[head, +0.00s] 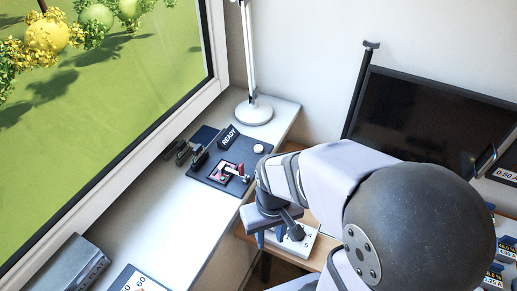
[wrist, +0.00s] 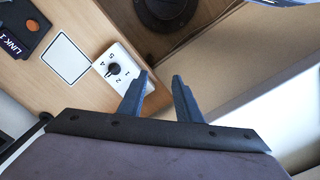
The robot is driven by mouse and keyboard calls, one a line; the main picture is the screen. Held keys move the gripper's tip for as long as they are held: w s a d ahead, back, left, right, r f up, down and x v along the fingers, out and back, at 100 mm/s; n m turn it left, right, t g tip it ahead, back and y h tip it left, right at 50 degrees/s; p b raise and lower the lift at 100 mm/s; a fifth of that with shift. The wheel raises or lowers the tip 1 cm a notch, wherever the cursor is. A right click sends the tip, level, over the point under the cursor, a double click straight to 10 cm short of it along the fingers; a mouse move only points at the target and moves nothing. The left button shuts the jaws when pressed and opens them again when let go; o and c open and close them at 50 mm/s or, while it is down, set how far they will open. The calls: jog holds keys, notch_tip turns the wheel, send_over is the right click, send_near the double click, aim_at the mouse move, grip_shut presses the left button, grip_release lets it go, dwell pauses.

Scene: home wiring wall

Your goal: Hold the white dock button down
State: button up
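The white dock button (head: 258,148) is a small round white cap on the dark dock panel (head: 213,178), beside the READY sign (head: 228,137). My gripper (head: 270,238) is well in front of the dock, past the sill's edge and near a white dial box (head: 302,243). In the wrist view my gripper (wrist: 160,84) has its two dark fingers apart, with nothing between them. The white button does not show in the wrist view.
A red-handled lever (head: 236,170) stands on the dock near the button. A white lamp (head: 253,112) stands behind it. The wrist view shows the dial box (wrist: 117,70), a white square (wrist: 66,58) and an orange button (wrist: 32,26). The sill (head: 150,220) has free room.

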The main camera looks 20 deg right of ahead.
grip_shut()
dwell(1.6)
